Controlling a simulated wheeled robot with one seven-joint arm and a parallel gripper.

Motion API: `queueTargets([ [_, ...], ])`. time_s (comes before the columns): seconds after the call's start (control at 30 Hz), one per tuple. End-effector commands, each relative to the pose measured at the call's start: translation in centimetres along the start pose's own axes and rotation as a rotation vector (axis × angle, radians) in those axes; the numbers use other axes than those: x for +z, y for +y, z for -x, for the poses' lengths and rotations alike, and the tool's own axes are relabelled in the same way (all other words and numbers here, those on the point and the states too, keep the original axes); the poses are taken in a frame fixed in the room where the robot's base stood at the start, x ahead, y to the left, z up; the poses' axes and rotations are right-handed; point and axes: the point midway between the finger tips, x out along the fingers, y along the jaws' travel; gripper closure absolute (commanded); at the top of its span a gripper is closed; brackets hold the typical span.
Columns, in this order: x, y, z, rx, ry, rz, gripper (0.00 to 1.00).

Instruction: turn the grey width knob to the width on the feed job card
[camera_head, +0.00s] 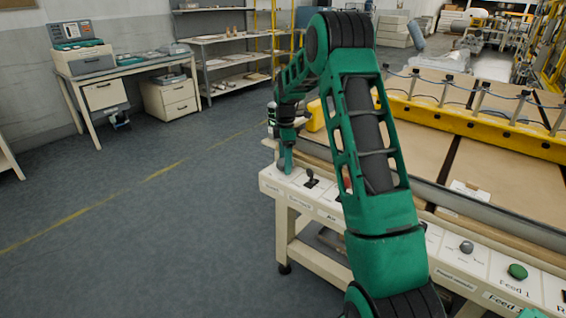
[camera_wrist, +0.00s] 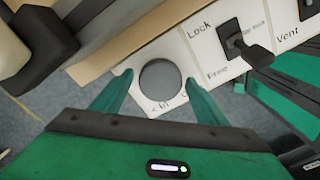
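A round grey knob (camera_wrist: 161,81) sits on the white panel in the wrist view, with partly hidden lettering below it. My gripper (camera_wrist: 158,82) is open, with one green finger on each side of the knob. A small gap shows at the left finger; the right fingertip is very close to the knob, and I cannot tell if it touches. In the head view my gripper (camera_head: 285,163) points down at the panel's far left end, and the knob is hidden there. A white paper (camera_head: 465,190) lies on the machine bed, its writing unreadable; I cannot tell if it is the job card.
A black lever (camera_wrist: 241,39) marked Lock and Free stands right of the knob. A dark roller end (camera_wrist: 38,38) is close on the left. Along the panel are a grey button (camera_head: 466,247) and a green button (camera_head: 517,271). The floor left of the machine is clear.

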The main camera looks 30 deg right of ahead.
Motion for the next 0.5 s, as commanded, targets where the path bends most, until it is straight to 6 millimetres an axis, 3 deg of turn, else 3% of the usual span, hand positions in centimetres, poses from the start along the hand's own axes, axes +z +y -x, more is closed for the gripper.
queueTargets([
  [0.03,0.01,0.01,0.02,0.0,0.0,0.0,0.46],
  [0.13,0.01,0.02,0.03,0.001,0.0,0.0,0.7],
  [0.5,0.03,0.08,0.09,0.002,0.0,-0.044,0.7],
])
